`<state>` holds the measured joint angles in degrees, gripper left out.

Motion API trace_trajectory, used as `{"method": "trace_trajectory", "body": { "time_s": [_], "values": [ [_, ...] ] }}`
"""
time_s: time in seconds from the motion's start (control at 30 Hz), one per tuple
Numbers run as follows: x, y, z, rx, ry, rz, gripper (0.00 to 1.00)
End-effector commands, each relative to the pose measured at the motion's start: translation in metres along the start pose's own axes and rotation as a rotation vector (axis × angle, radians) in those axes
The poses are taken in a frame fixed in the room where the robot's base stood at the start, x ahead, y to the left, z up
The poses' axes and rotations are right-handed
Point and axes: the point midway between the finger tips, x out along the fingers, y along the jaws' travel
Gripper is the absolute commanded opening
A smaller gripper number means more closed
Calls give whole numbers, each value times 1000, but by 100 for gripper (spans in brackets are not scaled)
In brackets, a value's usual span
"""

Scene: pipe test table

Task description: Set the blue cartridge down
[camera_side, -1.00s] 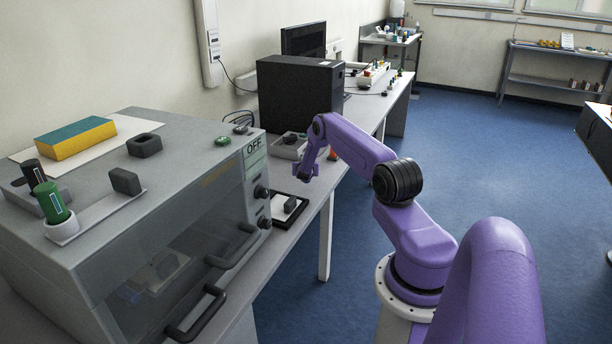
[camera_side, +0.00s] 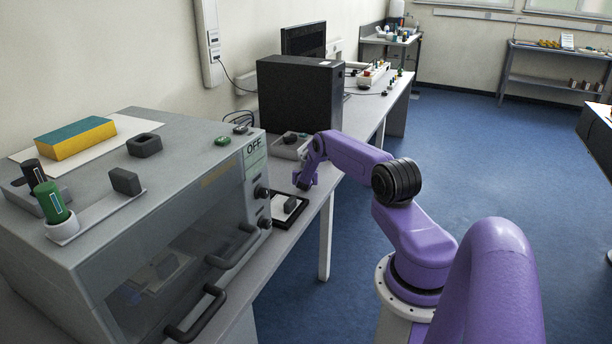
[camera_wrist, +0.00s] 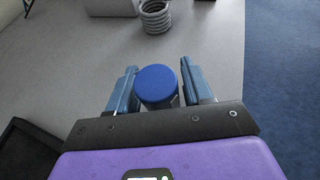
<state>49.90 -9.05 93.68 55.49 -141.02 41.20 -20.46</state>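The blue cartridge (camera_wrist: 157,82) shows in the wrist view as a round blue top between the two fingers of my gripper (camera_wrist: 160,88). The fingers lie close against its left and right sides, and my gripper looks shut on it. Its lower end is hidden, so I cannot tell whether it touches the grey table (camera_wrist: 80,60). In the side view my gripper (camera_side: 304,182) is low over the bench, just behind a black-rimmed tray (camera_side: 276,222). The cartridge cannot be made out there.
A grey coil (camera_wrist: 156,17) stands ahead of the fingers. A dark tray edge (camera_wrist: 22,150) is at lower left in the wrist view. The grey cabinet (camera_side: 150,215) and black box (camera_side: 300,95) flank the work area. Bare table lies around the cartridge.

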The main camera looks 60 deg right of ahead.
Motion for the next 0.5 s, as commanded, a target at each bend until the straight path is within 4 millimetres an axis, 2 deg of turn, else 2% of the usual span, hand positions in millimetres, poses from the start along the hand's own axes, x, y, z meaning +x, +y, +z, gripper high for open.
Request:
{"method": "trace_trajectory", "body": {
  "time_s": [0.5],
  "values": [
    [-5, 0, 4, 0, -1, 0, 65]
  ]
}}
